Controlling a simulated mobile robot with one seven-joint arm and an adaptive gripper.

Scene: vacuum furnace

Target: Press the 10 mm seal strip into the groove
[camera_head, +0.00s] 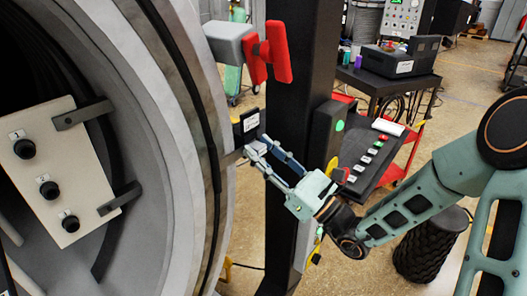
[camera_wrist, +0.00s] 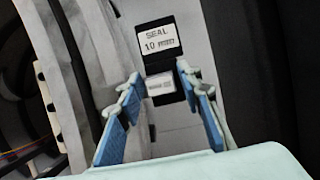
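A black plate marked "SEAL 10 mm" (camera_wrist: 158,40) shows in the wrist view beyond my fingertips; its holder (camera_head: 249,122) stands at the furnace rim in the head view. I see no clear finger contact on the block. A dark curved line, perhaps the groove (camera_head: 188,85), runs along the furnace flange. I cannot make out a separate strip.
The round furnace flange (camera_head: 165,150) fills the left, with a panel of numbered black knobs (camera_head: 42,165) inside. A dark post (camera_head: 290,95) stands close behind my gripper, with a red handle (camera_head: 278,52) above.

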